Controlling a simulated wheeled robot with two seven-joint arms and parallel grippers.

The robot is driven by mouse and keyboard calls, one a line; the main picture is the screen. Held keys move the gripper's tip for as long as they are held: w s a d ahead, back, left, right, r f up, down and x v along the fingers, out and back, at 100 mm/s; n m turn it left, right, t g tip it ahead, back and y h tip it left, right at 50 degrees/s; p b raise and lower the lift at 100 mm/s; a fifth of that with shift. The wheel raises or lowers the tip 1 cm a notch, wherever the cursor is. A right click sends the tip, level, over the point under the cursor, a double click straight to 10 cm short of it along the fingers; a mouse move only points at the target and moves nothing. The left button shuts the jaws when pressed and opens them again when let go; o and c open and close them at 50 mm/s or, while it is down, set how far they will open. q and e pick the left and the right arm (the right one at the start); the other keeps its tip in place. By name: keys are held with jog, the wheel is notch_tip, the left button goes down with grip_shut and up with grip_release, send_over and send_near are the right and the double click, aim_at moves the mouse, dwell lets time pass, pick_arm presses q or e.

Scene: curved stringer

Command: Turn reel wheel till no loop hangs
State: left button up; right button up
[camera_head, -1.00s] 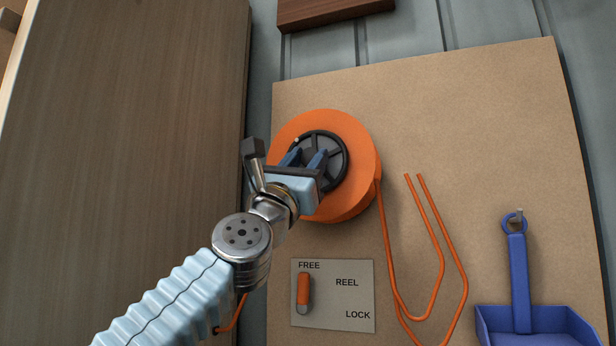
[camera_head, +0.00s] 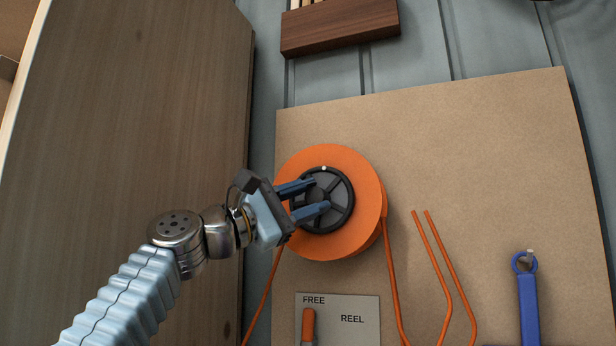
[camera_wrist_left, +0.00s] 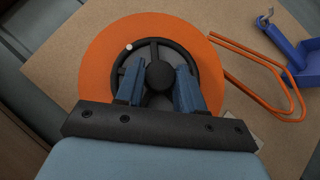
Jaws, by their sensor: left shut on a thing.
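The orange reel (camera_head: 365,190) is mounted on a brown board, with a black spoked wheel (camera_head: 350,205) at its centre. A white dot sits at the top of the wheel rim in the head view. My left gripper (camera_head: 320,196) reaches in from the left and is shut on the wheel, its blue fingers on either side of the hub; they also show in the left wrist view (camera_wrist_left: 158,88). Orange cord (camera_head: 391,270) hangs from the reel's right side; two more strands (camera_head: 445,275) hang beside it. In the wrist view the cord (camera_wrist_left: 270,95) forms a loop. My right gripper is out of view.
A plate marked FREE and REEL (camera_head: 357,305) sits below the reel, its orange lever (camera_head: 308,325) under FREE. A blue dustpan (camera_head: 528,300) hangs at right. A wooden panel (camera_head: 140,120) stands left; a wooden block (camera_head: 340,28) is above.

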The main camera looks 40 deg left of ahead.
pick_arm(q)
jog(key=m+g+p, duration=0.1)
jog(key=r+m+g+p, duration=0.1)
jog(key=p, duration=0.1)
jog(key=shift+a+m+p, duration=0.1)
jog(key=shift+m+p, duration=0.2)
jog(key=shift+m, duration=0.1)
jog(key=shift+f+m+g+p, duration=0.15)
jog(key=shift+m+g+p, duration=0.4)
jog(key=shift+m+g, duration=0.15)
jog(key=shift+f+m+g+y+p, duration=0.1)
jog(key=shift+m+g+y+p, duration=0.25)
jog(key=shift+m+g, duration=0.4)
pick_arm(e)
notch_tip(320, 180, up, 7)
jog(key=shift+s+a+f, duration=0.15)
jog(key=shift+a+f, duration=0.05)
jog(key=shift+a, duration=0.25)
pick_arm(q)
jog(key=o, duration=1)
jog(key=shift+o, duration=0.2)
